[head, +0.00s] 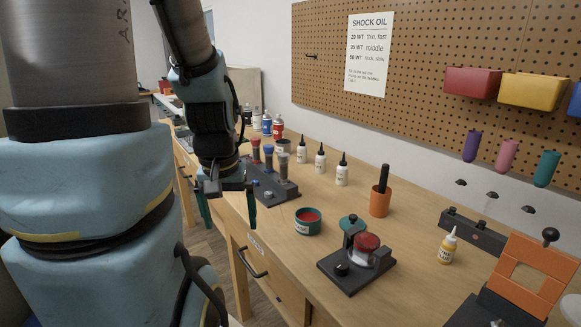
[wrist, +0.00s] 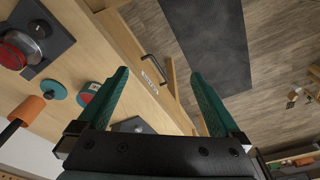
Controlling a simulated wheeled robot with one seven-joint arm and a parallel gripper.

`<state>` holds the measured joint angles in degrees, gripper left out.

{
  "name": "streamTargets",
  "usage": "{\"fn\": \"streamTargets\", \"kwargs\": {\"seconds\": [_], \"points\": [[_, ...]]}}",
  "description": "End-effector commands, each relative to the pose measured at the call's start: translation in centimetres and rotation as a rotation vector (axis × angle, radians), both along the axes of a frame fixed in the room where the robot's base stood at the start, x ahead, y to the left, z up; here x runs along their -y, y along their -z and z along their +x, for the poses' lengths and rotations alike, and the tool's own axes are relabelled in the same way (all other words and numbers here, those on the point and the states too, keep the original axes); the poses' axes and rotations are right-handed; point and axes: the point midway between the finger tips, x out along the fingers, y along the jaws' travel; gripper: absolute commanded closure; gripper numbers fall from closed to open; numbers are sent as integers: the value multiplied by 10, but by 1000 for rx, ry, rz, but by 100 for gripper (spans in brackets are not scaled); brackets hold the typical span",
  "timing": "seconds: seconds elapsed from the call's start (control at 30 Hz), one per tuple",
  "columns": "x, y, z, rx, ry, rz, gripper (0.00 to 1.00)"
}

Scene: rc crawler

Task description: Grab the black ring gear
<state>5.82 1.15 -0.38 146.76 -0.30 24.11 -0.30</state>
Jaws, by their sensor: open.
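I cannot make out a black ring gear in either view. My gripper (head: 228,208) hangs pointing down at the front edge of the wooden workbench (head: 330,235), left of the red and green tin (head: 308,221). In the wrist view its two green fingers (wrist: 159,76) are spread wide, with nothing between them but the bench front and the floor beyond. My arm hides part of the bench's far left end in the head view.
A black stand with shocks (head: 283,190) is just behind my gripper. A black fixture with a red-topped jar (head: 367,250), an orange cup (head: 380,201) and several white bottles (head: 342,170) stand on the bench. A drawer handle (wrist: 152,67) sticks out below its edge.

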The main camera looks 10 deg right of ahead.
Motion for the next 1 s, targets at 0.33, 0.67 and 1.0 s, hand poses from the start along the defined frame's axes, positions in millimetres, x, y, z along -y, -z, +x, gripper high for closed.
{"fn": "streamTargets", "kwargs": {"seconds": [0.33, 0.67, 1.0], "points": [[57, 16, 12, -100, 561, 85, 0], [215, 22, 11, -178, 1912, 150, 0], [301, -14, 3, -35, 2576, 182, 0]]}}
